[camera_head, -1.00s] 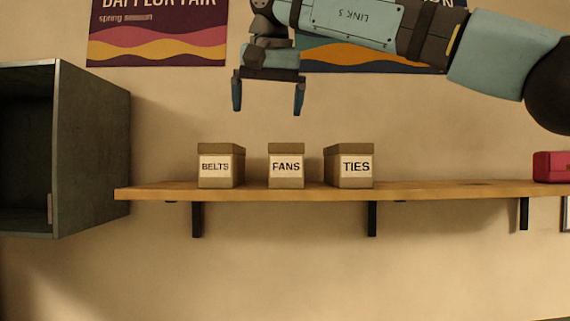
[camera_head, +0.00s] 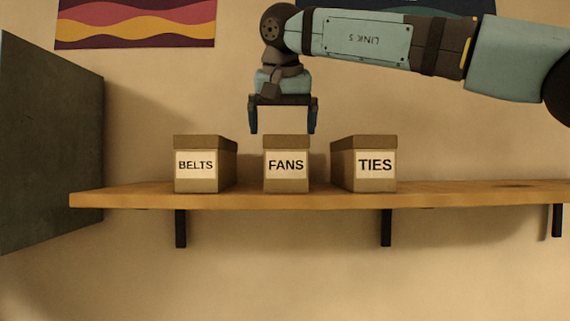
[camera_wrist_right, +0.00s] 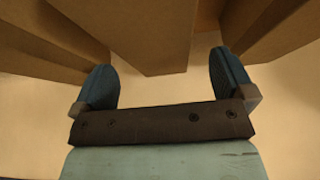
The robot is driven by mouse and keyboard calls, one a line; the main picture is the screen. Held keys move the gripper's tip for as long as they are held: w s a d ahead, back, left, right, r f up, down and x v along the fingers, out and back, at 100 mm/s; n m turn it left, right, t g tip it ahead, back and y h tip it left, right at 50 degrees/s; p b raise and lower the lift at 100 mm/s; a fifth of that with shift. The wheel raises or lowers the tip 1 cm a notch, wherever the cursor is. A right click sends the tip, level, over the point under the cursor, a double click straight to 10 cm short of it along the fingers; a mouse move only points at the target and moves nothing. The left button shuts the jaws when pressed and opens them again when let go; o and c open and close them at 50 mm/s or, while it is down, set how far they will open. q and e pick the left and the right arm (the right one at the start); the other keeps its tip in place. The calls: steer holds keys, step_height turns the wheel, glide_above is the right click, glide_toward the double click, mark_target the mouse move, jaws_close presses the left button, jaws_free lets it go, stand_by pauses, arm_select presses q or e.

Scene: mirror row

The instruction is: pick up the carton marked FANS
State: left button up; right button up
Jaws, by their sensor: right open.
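The carton marked FANS (camera_head: 286,178) is a brown box with a lid and a white label. It stands upright in the middle of three cartons on a wooden shelf (camera_head: 450,193). My right gripper (camera_head: 283,130) is open and empty, pointing down, its fingertips at about the height of the FANS lid, one towards each side. In the right wrist view, the gripper (camera_wrist_right: 161,62) shows its two blue fingers, with a carton face (camera_wrist_right: 152,40), seemingly the FANS one, between and beyond them. I cannot tell the exact depth gap. My left gripper is not in view.
The BELTS carton (camera_head: 196,181) stands to the left and the TIES carton (camera_head: 375,181) to the right, each with a narrow gap to FANS. A dark cabinet (camera_head: 50,140) is at the far left. The shelf is clear right of TIES.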

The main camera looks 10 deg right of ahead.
steer(key=shift+w+d+f, duration=0.1)
steer(key=shift+w+f, duration=0.1)
steer(key=shift+f, duration=0.3)
steer(key=x, duration=0.2)
steer(key=p+x, duration=0.1)
steer(key=x, duration=0.1)
steer(key=shift+s+d+f, duration=0.2)
steer(key=shift+w+f, duration=0.2)
steer(key=shift+s+a+r, duration=0.1)
steer(key=shift+s, duration=0.05)
steer(key=c, duration=1.1)
